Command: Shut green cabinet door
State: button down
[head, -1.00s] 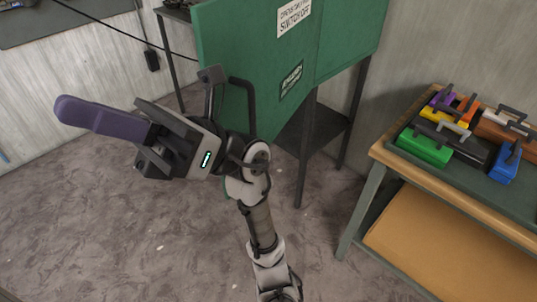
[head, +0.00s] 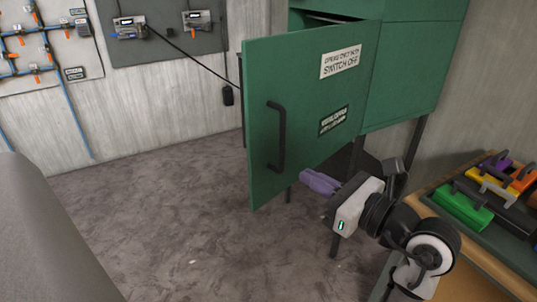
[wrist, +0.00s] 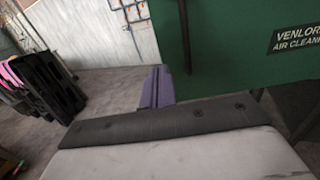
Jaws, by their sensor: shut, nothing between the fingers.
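The green cabinet door (head: 300,90) stands ajar, swung out from the green cabinet (head: 408,75), with a dark gap at its top. Its black handle (head: 276,136) is near the free left edge. My gripper (head: 306,178), with purple fingers, is shut and empty. In the head view its fingertips overlap the door's lower edge, right of and below the handle; I cannot tell if they touch. The wrist view shows the purple fingers (wrist: 155,87) beside the green door (wrist: 235,45), near a dark upright bar that looks like the handle.
A workbench (head: 470,248) with several coloured toolboxes stands at the right, close to my arm. A grey rounded surface (head: 45,230) fills the lower left. Floor left of the door is clear. Wall panels (head: 165,28) are behind.

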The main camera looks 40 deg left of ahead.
aim_at(252, 146)
jog(key=a+p, duration=0.1)
jog(key=a, duration=0.3)
jog(key=a+p, duration=0.1)
jog(key=a, duration=0.3)
jog(key=w+a+p, duration=0.1)
jog(key=a, duration=0.3)
jog(key=shift+a+r, duration=0.1)
jog(key=shift+a, duration=0.45)
jog(key=shift+a, duration=0.1)
